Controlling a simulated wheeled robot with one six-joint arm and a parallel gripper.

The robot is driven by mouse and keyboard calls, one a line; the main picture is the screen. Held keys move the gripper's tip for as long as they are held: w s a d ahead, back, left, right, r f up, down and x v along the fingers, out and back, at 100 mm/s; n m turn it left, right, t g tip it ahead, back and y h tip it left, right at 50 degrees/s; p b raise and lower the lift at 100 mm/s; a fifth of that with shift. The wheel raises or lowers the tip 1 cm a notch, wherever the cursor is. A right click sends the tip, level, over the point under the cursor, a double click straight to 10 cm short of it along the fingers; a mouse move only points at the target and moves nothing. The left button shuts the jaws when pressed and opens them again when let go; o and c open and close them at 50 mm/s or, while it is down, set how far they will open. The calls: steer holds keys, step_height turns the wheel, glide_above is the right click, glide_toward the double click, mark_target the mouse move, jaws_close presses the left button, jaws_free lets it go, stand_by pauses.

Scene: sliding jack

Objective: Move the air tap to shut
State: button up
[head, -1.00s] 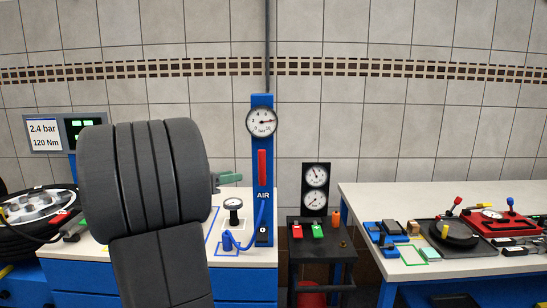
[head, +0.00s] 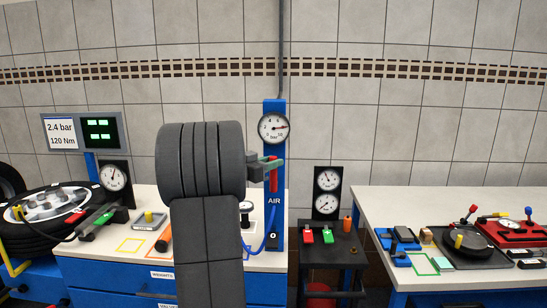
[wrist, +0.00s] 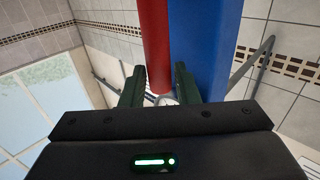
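The air tap is a red lever (head: 274,181) standing upright along the front of the blue column marked AIR (head: 275,222). In the head view my gripper (head: 273,163) reaches in from the left, and its green fingers overlap the upper part of the lever. In the wrist view my gripper (wrist: 160,86) is open, with one finger on each side of the red lever (wrist: 153,40). Gaps show between the fingers and the lever. The blue column (wrist: 205,45) lies just right of the lever.
A round gauge (head: 273,128) sits at the column's top, and a blue hose (head: 270,236) hangs below. A wheel (head: 45,215) lies at the left. A dark stand (head: 335,240) is right of the column, then a white bench (head: 425,200) with tools.

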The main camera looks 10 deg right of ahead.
steer(key=shift+w+d, duration=0.25)
steer(key=shift+d, duration=0.25)
jaws_close()
steer(key=shift+a+f, duration=0.1)
